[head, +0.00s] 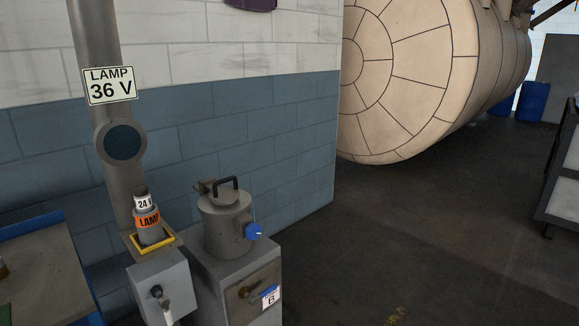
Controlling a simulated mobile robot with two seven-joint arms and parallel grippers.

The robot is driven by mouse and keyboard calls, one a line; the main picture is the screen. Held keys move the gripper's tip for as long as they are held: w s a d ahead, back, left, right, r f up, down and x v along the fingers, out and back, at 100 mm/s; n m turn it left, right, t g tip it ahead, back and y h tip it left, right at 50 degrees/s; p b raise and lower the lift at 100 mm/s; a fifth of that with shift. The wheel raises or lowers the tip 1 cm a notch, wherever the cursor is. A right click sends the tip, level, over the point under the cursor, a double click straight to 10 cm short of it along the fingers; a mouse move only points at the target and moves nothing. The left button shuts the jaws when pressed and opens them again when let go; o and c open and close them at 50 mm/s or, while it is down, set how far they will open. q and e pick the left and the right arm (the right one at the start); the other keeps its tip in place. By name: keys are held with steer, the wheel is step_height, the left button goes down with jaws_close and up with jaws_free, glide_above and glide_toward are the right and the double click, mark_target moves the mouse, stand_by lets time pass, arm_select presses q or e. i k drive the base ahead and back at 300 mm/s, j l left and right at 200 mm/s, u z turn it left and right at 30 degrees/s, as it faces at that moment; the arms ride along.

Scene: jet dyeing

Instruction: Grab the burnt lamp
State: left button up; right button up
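A lamp (149,228) stands upright in a yellow-edged square holder (168,240) on a bracket at the lower left. It has a dark top, a white band that seems to read "24 V" and an orange band reading "LAMP". I cannot tell from its look whether it is burnt. A sign reading "LAMP 36 V" (110,86) is on the grey pipe above it. A dark round glass (123,143) is set in the pipe between the sign and the lamp. Neither of my grippers shows in the head view.
Right of the lamp, a grey canister (226,228) with a black handle and blue knob stands on a grey cabinet (225,296). A grey switch box (160,284) is below the lamp. A blue-edged table (40,262) is at left. Open floor (400,240) lies right.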

mark_target(144, 203)
steer(key=i+u, duration=0.1)
steer(key=u, duration=0.4)
steer(key=i+l+u, duration=0.1)
steer(key=u, duration=0.4)
steer(key=i+l+u, duration=0.25)
steer(key=l+u, duration=0.3)
steer(key=l, duration=0.15)
steer(key=i+l+u, duration=0.1)
steer(key=l, duration=0.4)
steer(key=i+l, duration=0.15)
steer(key=l, duration=0.35)
steer(key=i+l+u, duration=0.15)
steer(key=l, duration=0.35)
steer(key=k, duration=0.05)
